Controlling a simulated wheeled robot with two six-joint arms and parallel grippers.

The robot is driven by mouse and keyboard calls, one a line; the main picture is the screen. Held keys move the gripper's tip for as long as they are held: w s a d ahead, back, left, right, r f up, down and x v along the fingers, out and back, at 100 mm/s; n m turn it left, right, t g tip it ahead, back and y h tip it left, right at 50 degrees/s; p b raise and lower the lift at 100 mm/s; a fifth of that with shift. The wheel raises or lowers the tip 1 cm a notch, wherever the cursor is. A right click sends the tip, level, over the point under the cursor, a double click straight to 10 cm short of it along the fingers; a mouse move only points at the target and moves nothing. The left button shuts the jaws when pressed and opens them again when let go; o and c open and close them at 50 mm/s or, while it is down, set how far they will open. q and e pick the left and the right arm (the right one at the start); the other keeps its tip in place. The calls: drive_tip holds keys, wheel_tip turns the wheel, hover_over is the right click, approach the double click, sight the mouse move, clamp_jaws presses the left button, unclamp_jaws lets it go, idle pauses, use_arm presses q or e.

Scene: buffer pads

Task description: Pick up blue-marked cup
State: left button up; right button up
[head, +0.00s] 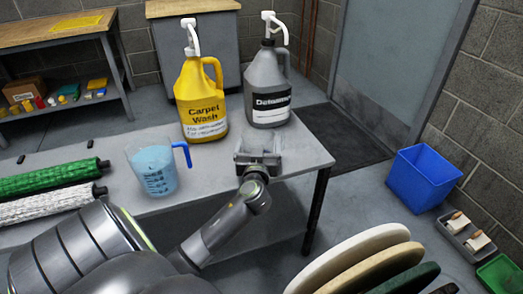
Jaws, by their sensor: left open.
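The blue-marked cup (150,177) is a clear measuring jug with blue markings, a blue handle on its right and blue contents or tint inside. It stands upright on the grey table (218,170), left of centre. My left gripper (258,147) is open, over the right part of the table, to the right of the cup and apart from it. It is in front of the grey jug (268,88). Nothing shows between its fingers. My right gripper is not in view.
A yellow Carpet Wash jug (200,103) with a white pump stands behind the cup and gripper. Green (45,180) and white (45,205) rollers lie to the left. Round pads (345,258) stand lower right; a blue bin (422,180) is on the floor. Table between cup and gripper is clear.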

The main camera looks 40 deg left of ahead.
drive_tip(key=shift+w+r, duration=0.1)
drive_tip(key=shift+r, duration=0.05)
